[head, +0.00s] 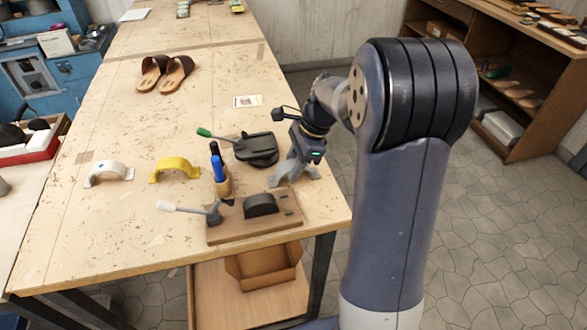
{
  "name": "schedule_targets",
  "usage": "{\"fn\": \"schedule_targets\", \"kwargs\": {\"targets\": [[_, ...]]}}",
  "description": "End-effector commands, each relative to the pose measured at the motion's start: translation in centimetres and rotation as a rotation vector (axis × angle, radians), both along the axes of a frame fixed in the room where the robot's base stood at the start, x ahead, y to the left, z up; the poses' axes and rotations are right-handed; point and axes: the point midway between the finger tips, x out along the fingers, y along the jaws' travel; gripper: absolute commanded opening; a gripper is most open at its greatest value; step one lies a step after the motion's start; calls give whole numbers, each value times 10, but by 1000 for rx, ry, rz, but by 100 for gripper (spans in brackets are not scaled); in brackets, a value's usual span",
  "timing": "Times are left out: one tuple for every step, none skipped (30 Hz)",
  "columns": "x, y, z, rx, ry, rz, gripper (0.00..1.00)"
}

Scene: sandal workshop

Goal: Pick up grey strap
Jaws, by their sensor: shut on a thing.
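The grey strap (279,178) is an arch with flared feet at the right side of the wooden table, in the head view. My gripper (297,158) is over the top of the arch and shut on it. The gripper hides part of the strap. I cannot tell whether its feet touch the table or sit just above it. A yellow strap (175,166) and a white strap (108,170) of similar arch shape stand on the table to the left.
A dark clamp device (256,148) with a green-tipped lever sits left of my gripper. A board with a dark block (261,205) and a toggle lever lies in front. A holder (222,186) with blue-handled tools stands between. Brown sandals (165,73) lie farther back.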

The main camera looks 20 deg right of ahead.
Motion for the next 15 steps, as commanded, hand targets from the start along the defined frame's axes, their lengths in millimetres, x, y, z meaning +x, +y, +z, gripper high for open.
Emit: {"fn": "schedule_targets", "kwargs": {"targets": [[0, 0, 1, 0, -1, 0, 11], [0, 0, 2, 0, -1, 1, 11], [1, 0, 5, 0, -2, 0, 11], [1, 0, 8, -1, -4, 1, 11], [1, 0, 12, -1, -5, 1, 11], [1, 0, 18, -1, -6, 1, 11], [1, 0, 23, -1, -6, 1, 11], [1, 0, 29, -1, -5, 0, 11], [1, 0, 38, -1, -7, 0, 11], [1, 0, 44, -1, -7, 1, 11], [1, 0, 50, -1, -7, 0, 11], [1, 0, 59, -1, -6, 0, 11], [1, 0, 65, 0, -6, 1, 11], [1, 0, 70, -1, -7, 0, 11], [1, 0, 77, 0, -4, 0, 11]]}}
